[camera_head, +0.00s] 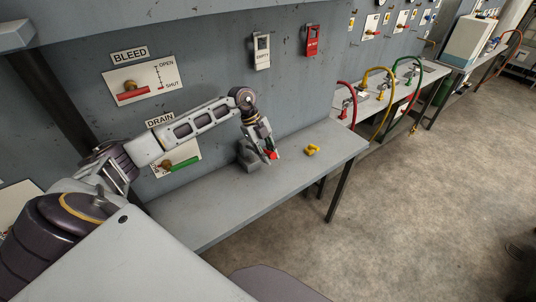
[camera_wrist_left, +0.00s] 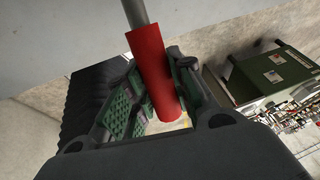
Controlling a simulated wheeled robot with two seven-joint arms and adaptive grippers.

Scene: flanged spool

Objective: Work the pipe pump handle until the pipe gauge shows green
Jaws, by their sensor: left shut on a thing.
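The pump handle shows in the left wrist view as a grey rod with a red grip (camera_wrist_left: 153,75). My left gripper (camera_wrist_left: 158,92) is shut around this red grip, with its green-padded fingers on both sides. In the head view my left gripper (camera_head: 266,150) is low over the grey bench, and a bit of the red grip (camera_head: 273,155) shows at its fingertips. A grey block-like body (camera_head: 247,156) stands beside the gripper on the bench, partly hidden by it. I cannot make out the pipe gauge in either view. My right gripper is not in view.
A small yellow object (camera_head: 312,150) lies on the bench (camera_head: 225,205) right of my gripper. BLEED (camera_head: 140,82) and DRAIN (camera_head: 180,163) panels are on the wall behind. Two tags, white (camera_head: 261,51) and red (camera_head: 312,41), hang higher. Open floor lies right.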

